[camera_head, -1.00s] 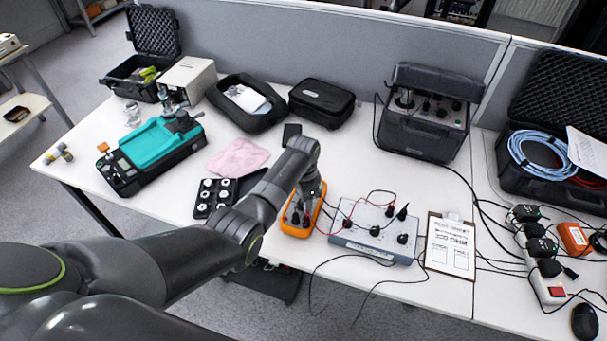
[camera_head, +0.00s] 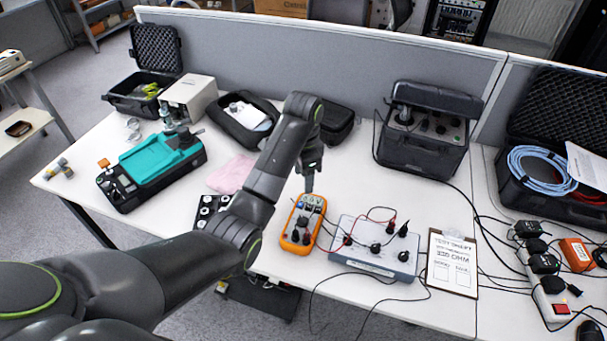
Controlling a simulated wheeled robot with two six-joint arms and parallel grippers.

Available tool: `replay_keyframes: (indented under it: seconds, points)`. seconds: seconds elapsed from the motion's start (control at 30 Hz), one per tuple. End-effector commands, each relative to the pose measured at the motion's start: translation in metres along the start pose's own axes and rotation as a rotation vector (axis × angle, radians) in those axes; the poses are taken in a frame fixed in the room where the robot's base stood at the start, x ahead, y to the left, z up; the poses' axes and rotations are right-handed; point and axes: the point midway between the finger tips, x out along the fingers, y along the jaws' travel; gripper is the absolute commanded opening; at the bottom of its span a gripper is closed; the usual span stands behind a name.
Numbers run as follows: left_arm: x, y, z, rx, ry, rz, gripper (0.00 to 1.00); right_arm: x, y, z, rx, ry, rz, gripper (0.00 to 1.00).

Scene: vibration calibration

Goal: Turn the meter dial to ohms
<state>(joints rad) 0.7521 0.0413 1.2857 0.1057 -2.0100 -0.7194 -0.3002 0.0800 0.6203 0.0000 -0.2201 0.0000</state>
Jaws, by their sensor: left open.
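My left gripper (camera_head: 309,187) points down just above the far end of the meter, apart from the dial. It is open and I see nothing held in it. My right gripper is out of view.
A grey box with knobs and leads (camera_head: 350,262) stands right of the meter, with a clipboard (camera_head: 450,277) beside it. A black tray of weights (camera_head: 205,214) and a pink cloth (camera_head: 231,174) lie to the left. Loose cables hang over the front edge.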

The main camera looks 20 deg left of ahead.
Motion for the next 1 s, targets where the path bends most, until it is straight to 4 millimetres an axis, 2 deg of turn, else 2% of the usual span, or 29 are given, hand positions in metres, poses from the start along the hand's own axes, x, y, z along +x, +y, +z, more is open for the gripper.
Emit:
replay_keyframes:
  seconds: [0.33, 0.47, 1.0]
  points:
    - [-0.0006, -0.0002, 0.0000, -0.015, 0.000, 0.000, 0.54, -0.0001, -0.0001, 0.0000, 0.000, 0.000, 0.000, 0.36]
    - [-0.0007, -0.0001, 0.0002, -0.127, 0.000, 0.000, 0.54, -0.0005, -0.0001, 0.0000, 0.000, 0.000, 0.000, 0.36]
    - [-0.0019, 0.0000, 0.0015, -1.193, -0.001, 0.000, 0.54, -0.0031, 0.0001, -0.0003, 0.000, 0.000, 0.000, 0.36]
